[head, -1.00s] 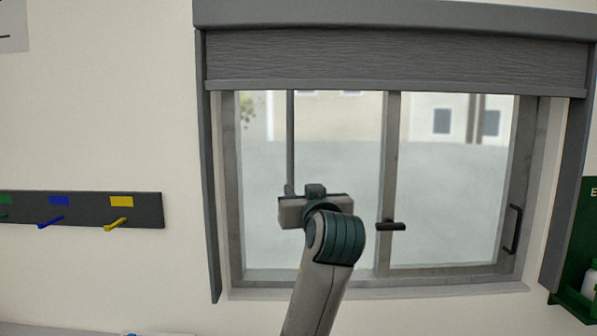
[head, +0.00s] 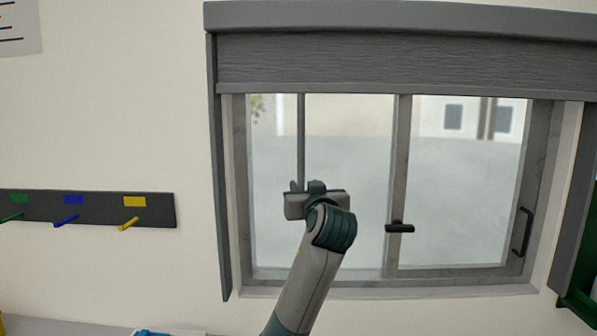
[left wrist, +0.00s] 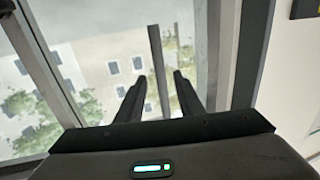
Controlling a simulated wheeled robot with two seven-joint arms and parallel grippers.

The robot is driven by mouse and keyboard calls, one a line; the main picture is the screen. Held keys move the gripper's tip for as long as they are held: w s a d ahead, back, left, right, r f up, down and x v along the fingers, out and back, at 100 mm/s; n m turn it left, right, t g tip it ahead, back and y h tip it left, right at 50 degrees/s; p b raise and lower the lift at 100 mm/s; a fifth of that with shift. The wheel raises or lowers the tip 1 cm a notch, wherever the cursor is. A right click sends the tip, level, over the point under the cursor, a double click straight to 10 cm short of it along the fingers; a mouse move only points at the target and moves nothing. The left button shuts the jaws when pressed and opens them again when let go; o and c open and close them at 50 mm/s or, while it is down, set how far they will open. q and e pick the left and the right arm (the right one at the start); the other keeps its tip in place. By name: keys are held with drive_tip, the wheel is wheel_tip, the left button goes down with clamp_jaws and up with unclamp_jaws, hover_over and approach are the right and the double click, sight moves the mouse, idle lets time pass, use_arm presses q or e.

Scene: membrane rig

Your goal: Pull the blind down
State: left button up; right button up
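The grey blind (head: 400,65) is rolled partly down and covers only the top of the window. A thin dark rod (head: 301,140) hangs from its lower edge in front of the left pane. My left gripper (head: 305,187) is at the rod's lower part, seen from behind, and its body hides the rod's end. In the left wrist view the rod (left wrist: 158,70) passes between the two fingers of my left gripper (left wrist: 159,76). Gaps show on both sides, so the gripper is open around the rod. My right gripper is in neither view.
The window frame has a dark handle (head: 400,228) on its middle post and another (head: 522,232) at right. A hook rail (head: 90,208) is on the wall at left. A green shelf (head: 580,290) stands at far right. The wall between rail and window is bare.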

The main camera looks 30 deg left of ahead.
sight(299, 177)
use_arm(q)
drive_tip(key=p+x, duration=0.4)
drive_tip(key=x, duration=0.4)
drive_tip(key=shift+w+a+r, duration=0.15)
drive_tip(key=shift+w+a, duration=0.05)
drive_tip(key=shift+a, duration=0.1)
drive_tip(key=shift+w+a, duration=0.45)
drive_tip(key=shift+w, duration=0.1)
clamp_jaws()
